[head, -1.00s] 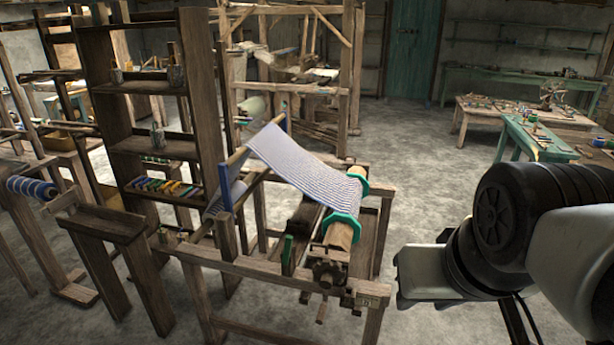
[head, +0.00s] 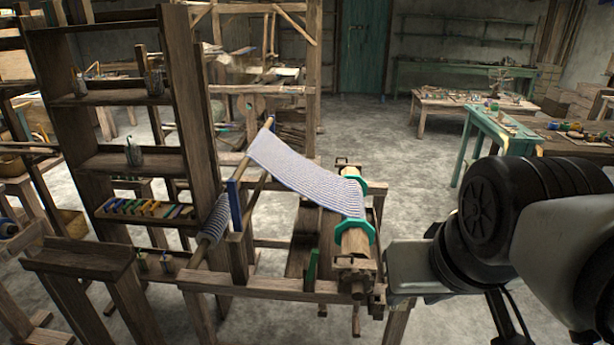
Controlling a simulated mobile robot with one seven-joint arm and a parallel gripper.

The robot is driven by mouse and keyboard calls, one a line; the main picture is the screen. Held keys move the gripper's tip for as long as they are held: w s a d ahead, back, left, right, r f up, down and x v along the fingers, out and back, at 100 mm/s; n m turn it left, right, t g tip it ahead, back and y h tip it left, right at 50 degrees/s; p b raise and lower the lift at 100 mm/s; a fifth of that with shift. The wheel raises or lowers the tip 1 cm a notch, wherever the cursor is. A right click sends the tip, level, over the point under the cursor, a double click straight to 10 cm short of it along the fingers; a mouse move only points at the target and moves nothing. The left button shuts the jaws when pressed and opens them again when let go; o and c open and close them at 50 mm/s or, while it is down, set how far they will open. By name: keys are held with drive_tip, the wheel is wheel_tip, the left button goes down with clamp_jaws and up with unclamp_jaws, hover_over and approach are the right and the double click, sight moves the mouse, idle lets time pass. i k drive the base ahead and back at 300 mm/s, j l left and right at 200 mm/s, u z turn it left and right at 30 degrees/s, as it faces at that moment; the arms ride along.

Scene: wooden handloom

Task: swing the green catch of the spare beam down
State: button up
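The loom stands in the middle of the head view, its striped cloth (head: 305,172) running to a beam (head: 355,243) with teal end discs. A small green upright piece (head: 312,266) stands by the front rail, left of that beam's near end. I cannot tell whether it is the catch. My gripper (head: 402,271), the pale end of my arm, is right of the loom, apart from the green piece. Its fingers cannot be made out.
A tall wooden shelf (head: 187,100) with a row of coloured pieces stands left of the loom. A wooden trestle (head: 78,258) stands at front left. A teal table (head: 490,125) and a low table (head: 440,98) stand behind at right. Bare floor (head: 360,125) lies between.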

sight(315, 255)
drive_tip(key=i+j, duration=0.3)
drive_tip(key=j, duration=0.15)
drive_tip(key=i+j+z, duration=0.15)
drive_tip(key=i+j, duration=0.15)
drive_tip(key=j, duration=0.15)
drive_tip(key=i, duration=0.25)
